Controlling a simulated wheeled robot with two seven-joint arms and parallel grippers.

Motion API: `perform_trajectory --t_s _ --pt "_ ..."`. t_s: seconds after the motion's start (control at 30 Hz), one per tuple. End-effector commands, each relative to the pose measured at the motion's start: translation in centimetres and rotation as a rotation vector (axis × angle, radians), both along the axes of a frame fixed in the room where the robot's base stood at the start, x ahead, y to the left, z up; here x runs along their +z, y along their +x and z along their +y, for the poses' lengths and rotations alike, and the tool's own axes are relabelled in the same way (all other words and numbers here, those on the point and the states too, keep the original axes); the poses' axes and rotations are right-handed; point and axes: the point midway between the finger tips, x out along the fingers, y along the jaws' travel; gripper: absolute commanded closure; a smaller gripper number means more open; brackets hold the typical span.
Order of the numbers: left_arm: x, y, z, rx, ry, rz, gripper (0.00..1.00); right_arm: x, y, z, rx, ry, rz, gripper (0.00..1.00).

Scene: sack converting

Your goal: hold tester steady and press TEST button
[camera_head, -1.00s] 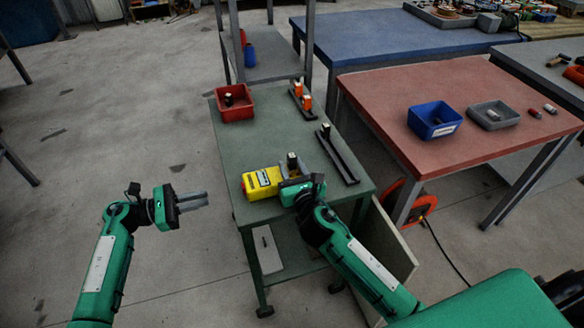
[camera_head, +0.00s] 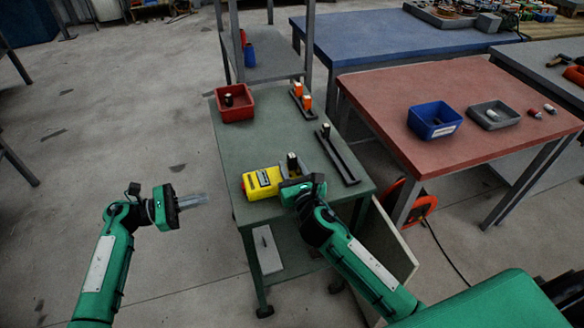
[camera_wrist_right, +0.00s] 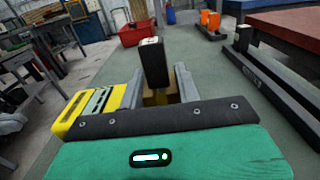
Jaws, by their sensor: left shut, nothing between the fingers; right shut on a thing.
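The yellow tester (camera_head: 262,183) lies on the green table near its front left edge. It also shows in the right wrist view (camera_wrist_right: 95,104) at the left. My right gripper (camera_head: 290,174) is at the tester's right end. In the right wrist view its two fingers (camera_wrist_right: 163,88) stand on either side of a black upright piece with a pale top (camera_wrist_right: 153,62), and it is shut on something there. The exact contact is partly hidden. My left gripper (camera_head: 206,199) is shut and empty, over the floor left of the table. I cannot make out the TEST button.
A red bin (camera_head: 236,112) stands at the back left of the green table (camera_head: 270,134). Black rails (camera_head: 340,158) lie along its right side. A red-topped table (camera_head: 400,88) with a blue bin (camera_head: 422,128) is to the right. Open floor lies left of the table.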

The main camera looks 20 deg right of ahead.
Motion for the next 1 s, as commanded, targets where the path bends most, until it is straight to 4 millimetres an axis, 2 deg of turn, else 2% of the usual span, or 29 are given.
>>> perform_trajectory --t_s 0.83,1.0 --pt "-0.01 -0.02 -0.02 0.002 -0.001 0.001 1.00 -0.08 -0.02 0.01 0.000 0.000 0.001 0.99" --pt "0.05 -0.20 -0.51 0.062 -0.057 0.033 1.00 -0.09 -0.02 0.01 0.000 0.000 0.002 0.99"
